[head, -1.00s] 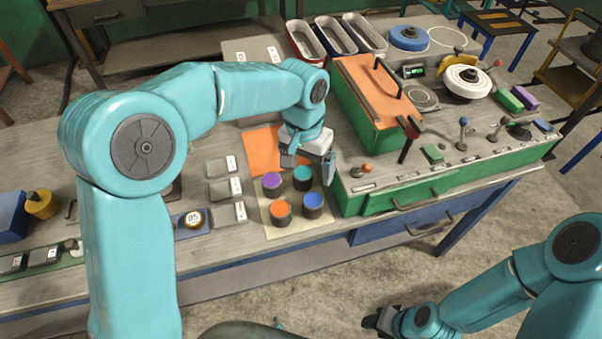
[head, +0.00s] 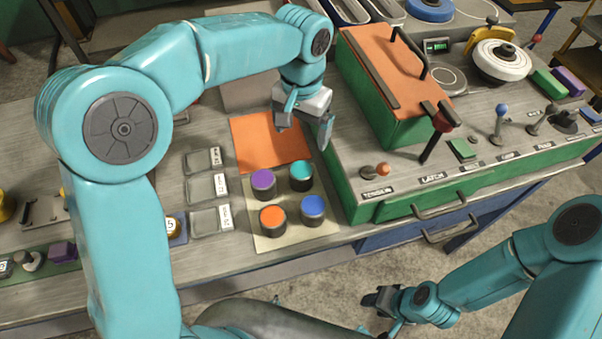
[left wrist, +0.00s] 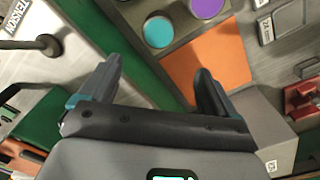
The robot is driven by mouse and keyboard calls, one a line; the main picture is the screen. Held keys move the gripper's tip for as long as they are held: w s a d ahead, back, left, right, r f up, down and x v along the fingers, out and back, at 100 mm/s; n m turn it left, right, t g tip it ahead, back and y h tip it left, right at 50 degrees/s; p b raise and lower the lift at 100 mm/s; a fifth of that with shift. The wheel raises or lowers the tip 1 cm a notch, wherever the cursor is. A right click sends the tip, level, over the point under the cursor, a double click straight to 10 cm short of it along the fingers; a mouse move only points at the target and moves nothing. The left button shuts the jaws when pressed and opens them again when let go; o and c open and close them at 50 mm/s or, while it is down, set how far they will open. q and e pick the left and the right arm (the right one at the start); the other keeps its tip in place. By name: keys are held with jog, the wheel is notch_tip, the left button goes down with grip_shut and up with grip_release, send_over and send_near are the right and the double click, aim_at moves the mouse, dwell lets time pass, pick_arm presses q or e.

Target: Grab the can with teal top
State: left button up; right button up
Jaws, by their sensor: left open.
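The can with the teal top (head: 301,175) stands upright at the back right of a group of cans on a pale mat (head: 268,241). A purple-topped can (head: 263,184) is to its left, a blue-topped can (head: 313,209) in front of it, and an orange-topped can (head: 273,219) diagonally across. My left gripper (head: 302,138) is open and empty, above and behind the teal can. In the left wrist view the teal top (left wrist: 158,31) shows beyond the open fingers (left wrist: 155,88). My right gripper (head: 381,299) is low, off the table's front; its jaws are too small to judge.
An orange sheet (head: 262,145) lies behind the cans. A green console (head: 352,196) with levers and an orange-topped box (head: 388,110) stands close on the right. Grey labelled trays (head: 203,189) lie to the left.

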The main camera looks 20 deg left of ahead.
pick_arm(q)
send_over(301, 170)
jog(key=f, duration=0.5)
jog(key=shift+d+f, duration=0.25)
jog(key=shift+f, duration=0.1)
jog(key=f, duration=0.3)
jog(key=shift+w+a+f, duration=0.25)
jog(key=shift+w+f, duration=0.05)
jog(key=shift+f, duration=0.05)
jog(key=shift+s+d+f, duration=0.1)
jog(key=shift+s+f, duration=0.05)
jog(key=f+p, duration=0.1)
jog(key=f, duration=0.4)
jog(key=shift+a, duration=0.2)
jog(key=shift+s+d+r, duration=0.1)
jog(key=shift+s+d, duration=0.05)
jog(key=shift+s, duration=0.05)
jog(key=shift+w, duration=0.15)
jog(key=c, duration=1)
jog(key=shift+c, duration=1.3)
